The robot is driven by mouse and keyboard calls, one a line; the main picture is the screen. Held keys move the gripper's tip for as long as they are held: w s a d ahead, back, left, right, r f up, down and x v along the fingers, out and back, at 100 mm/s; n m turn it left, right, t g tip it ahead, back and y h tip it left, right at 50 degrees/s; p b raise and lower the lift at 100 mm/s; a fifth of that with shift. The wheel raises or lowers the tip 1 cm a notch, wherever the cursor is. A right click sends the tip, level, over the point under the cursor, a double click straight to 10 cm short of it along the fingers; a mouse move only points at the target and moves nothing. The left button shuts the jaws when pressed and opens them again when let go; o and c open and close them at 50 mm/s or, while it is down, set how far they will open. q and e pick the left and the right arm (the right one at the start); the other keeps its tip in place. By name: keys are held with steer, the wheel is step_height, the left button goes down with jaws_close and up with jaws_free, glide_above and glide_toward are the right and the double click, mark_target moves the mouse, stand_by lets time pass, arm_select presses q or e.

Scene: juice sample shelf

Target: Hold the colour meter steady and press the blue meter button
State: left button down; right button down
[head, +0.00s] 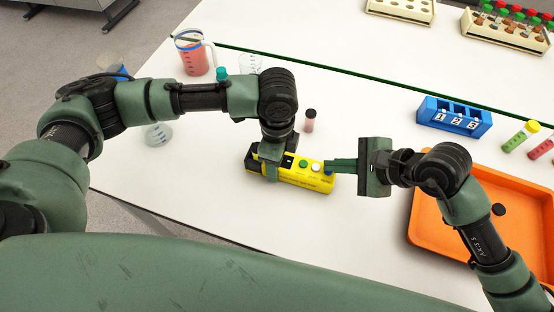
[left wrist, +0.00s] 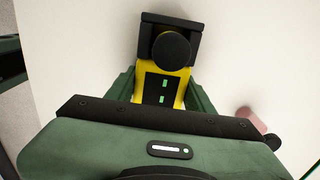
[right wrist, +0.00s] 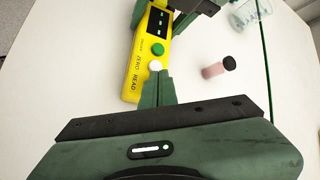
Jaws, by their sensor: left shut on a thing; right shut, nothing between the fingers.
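The yellow colour meter (head: 315,181) lies on the white table. My left gripper (head: 270,154) is shut around its left part. In the left wrist view the meter's yellow body (left wrist: 150,84) and round black part (left wrist: 171,51) show between the fingers. A green button (right wrist: 157,49) and a white button (right wrist: 155,65) show on top of the meter in the right wrist view. My right gripper (head: 331,165) is shut and empty, its fingertips at the blue button (head: 328,171). The fingers hide that button in the right wrist view, so I cannot tell whether it is pressed.
A small pink vial with a black cap (head: 309,124) stands behind the meter. An orange tray (head: 424,235) is at the right, below a blue numbered rack (head: 453,117). A pink-filled jug (head: 193,58) stands at the back left. The table in front of the meter is clear.

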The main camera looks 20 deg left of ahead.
mark_target(332, 174)
steer(key=shift+r, duration=0.4)
steer(key=shift+r, duration=3)
arm_select(q)
steer(key=shift+c, duration=2.4)
jaws_free()
steer(key=shift+r, duration=0.1)
step_height(332, 174, up, 12)
